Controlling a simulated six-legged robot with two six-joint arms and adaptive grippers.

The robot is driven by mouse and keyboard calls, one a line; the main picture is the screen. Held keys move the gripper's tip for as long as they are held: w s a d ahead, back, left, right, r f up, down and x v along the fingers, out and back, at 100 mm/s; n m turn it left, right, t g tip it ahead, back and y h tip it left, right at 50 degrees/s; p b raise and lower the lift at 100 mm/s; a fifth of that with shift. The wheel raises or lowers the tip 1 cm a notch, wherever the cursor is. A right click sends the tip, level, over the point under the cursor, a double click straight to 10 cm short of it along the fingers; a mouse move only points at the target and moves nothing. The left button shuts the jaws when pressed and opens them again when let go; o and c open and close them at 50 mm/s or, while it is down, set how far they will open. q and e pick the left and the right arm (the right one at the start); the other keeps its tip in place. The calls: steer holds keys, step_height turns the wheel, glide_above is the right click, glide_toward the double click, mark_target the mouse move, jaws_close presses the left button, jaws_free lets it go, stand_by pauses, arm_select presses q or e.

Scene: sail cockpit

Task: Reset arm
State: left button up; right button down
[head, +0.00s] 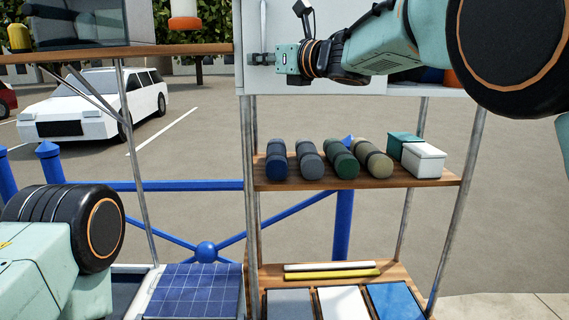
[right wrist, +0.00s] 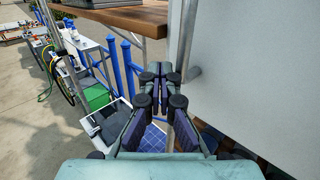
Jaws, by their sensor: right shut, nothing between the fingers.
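My right gripper (head: 262,59) is in the upper middle of the head view, at the end of my teal right arm. It points left in front of a pale grey cabinet panel (head: 345,75). In the right wrist view its fingers (right wrist: 160,72) are shut and hold nothing. The grey panel and a metal post stand close beside the fingers on the right there; I cannot tell whether they touch. Part of my left arm (head: 50,245) shows at the lower left of the head view. My left gripper is not in view.
A wooden shelf (head: 440,180) below holds several rolls (head: 309,158) and a white box (head: 423,160). A lower shelf (head: 395,271) carries rods and flat panels. A wooden board (head: 150,50) is at upper left. A blue railing (head: 180,186) and a white car (head: 95,103) stand behind.

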steer(key=shift+w+a+r, duration=0.15)
steer(key=shift+a, duration=0.05)
stand_by(0.4)
steer(key=shift+v, duration=3.85)
steer(key=x, duration=1.1)
steer(key=shift+a, duration=0.15)
steer(key=shift+w+r, duration=0.1)
steer(key=shift+w, duration=0.05)
